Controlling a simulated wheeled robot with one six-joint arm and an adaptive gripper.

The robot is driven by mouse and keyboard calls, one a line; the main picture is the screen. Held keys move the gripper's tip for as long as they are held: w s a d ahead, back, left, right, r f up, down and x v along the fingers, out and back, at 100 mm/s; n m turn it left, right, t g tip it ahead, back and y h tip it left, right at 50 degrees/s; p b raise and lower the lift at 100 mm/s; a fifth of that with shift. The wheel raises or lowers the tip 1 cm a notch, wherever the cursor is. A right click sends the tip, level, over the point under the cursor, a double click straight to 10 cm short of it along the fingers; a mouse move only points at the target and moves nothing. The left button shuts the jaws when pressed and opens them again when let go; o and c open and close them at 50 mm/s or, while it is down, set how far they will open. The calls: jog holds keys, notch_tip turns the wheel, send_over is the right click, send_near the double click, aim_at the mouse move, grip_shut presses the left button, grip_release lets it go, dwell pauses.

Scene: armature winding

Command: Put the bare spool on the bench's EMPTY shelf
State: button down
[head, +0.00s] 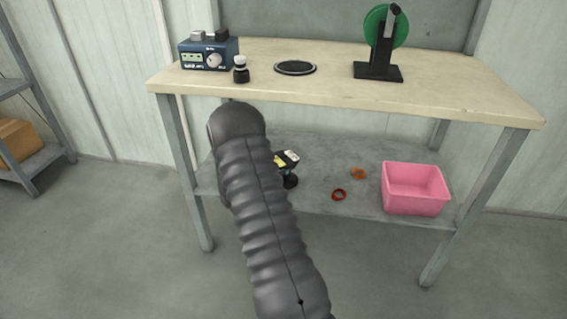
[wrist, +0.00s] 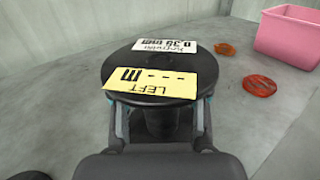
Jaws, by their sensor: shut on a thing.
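A black spool (wrist: 118,75) with dark flanges and no wire seen on its core fills the middle of the wrist view. My gripper (wrist: 160,128) is shut around the core under that flange. In the head view the spool (head: 291,181) is upright over the bench's lower shelf (head: 320,172), partly behind my arm. I cannot tell whether it touches the shelf. No word "EMPTY" is readable on the shelf.
On the lower shelf are a pink bin (head: 415,190), a red ring (head: 338,195) and an orange piece (head: 358,174). The benchtop (head: 330,90) above holds a blue instrument (head: 208,52), a small black-and-white item (head: 240,70), a dark disc (head: 295,68) and a green wheel on a stand (head: 378,70).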

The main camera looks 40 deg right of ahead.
jog(key=shift+f+b, duration=0.45)
jog(key=shift+f, duration=0.1)
dwell(0.4)
jog(key=c, duration=0.5)
grip_release()
